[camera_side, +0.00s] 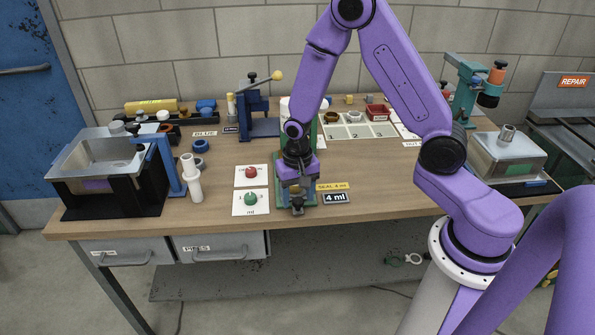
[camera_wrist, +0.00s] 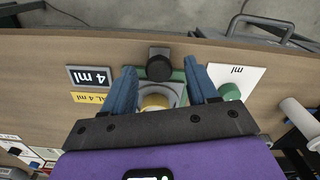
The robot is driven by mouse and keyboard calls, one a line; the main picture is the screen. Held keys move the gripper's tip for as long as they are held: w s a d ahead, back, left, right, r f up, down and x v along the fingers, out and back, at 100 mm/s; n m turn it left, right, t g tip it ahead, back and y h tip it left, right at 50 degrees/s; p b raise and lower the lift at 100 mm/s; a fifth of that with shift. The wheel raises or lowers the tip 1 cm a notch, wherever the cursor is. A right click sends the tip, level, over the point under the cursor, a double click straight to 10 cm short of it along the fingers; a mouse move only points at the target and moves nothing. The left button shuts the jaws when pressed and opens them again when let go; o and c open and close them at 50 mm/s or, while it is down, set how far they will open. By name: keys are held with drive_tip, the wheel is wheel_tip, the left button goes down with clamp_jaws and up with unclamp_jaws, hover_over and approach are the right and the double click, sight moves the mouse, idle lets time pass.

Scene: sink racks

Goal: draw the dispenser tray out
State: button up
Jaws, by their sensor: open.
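The dispenser (camera_side: 308,189) stands near the front edge of the table, largely hidden behind my arm in the side view. In the wrist view its grey tray (camera_wrist: 181,98) shows a dark round knob (camera_wrist: 159,68) at the front and a yellow round piece (camera_wrist: 155,102) behind it. My gripper (camera_wrist: 159,66) is open, its two blue fingers on either side of the tray, with the knob between the fingertips. In the side view my gripper (camera_side: 297,200) points down over the dispenser's front. I cannot tell whether the fingers touch the knob.
A red button (camera_side: 251,172) and a green button (camera_side: 250,198) sit on white cards to the left. A "4 ml" label (camera_side: 336,198) lies to the right. The table's front edge is close.

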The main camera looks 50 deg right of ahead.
wheel_tip(320, 180, up, 17)
idle(0.6)
drive_tip(key=s+a+n, duration=0.3)
drive_tip(key=s+n, duration=1.5)
drive_tip(key=s, duration=0.5)
drive_tip(key=shift+s+r+n, duration=0.3)
drive_tip(key=shift+s+r, duration=0.05)
drive_tip(key=shift+r, duration=0.05)
